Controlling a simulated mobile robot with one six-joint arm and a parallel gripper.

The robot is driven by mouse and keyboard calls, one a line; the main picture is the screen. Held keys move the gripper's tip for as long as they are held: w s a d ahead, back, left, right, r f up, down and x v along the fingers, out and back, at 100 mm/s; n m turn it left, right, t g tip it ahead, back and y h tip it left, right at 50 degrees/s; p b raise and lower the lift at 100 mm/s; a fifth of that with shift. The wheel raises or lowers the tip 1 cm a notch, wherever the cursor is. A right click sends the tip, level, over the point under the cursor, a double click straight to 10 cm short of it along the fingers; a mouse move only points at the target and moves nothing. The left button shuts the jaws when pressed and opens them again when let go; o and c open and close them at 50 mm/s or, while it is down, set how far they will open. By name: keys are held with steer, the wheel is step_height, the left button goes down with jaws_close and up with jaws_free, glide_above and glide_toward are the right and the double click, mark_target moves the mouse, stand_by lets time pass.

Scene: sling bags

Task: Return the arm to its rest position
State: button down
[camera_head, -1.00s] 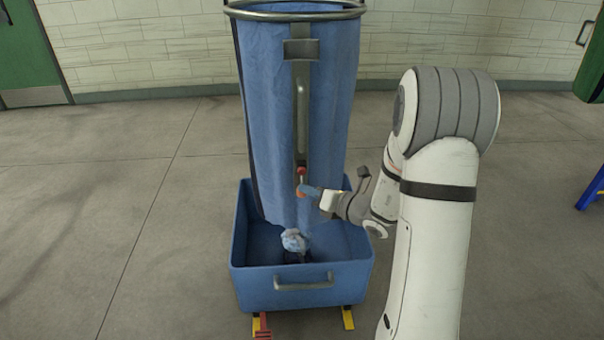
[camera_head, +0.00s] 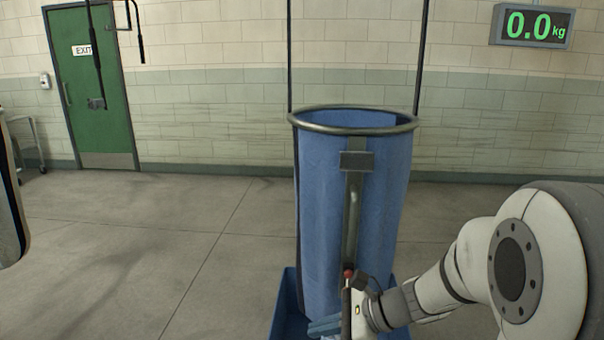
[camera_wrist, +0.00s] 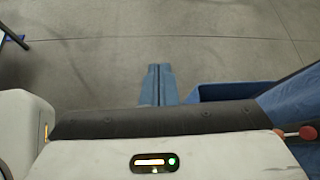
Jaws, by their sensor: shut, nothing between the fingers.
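My gripper (camera_head: 324,326) is at the lower edge of the head view, in front of the hanging blue bag. Its two blue fingers are pressed together with nothing between them, as the wrist view (camera_wrist: 158,84) also shows. My arm reaches in from the right. The blue sling bag (camera_head: 318,200) hangs from a metal ring (camera_head: 355,131). A lever with a red knob (camera_head: 348,272) is on the front of the bag, close to my gripper. The red knob also shows at the right of the wrist view (camera_wrist: 306,132), apart from the fingers.
A blue bin (camera_head: 288,302) stands under the bag, partly cut off. A scale display (camera_head: 537,25) on the wall reads 0.0 kg. A green exit door (camera_head: 95,95) is at the back left. A trolley (camera_head: 30,140) stands at the far left. The floor left of the bag is clear.

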steer(key=s+d+r+n+h+p, duration=0.5)
steer(key=s+d+r+n+h, duration=0.3)
steer(key=n, duration=1)
steer(key=s+d+h, duration=0.2)
steer(key=s+h, duration=0.1)
steer(key=s, duration=0.1)
steer(key=shift+d+r+n, duration=0.3)
steer(key=shift+d+r, duration=0.05)
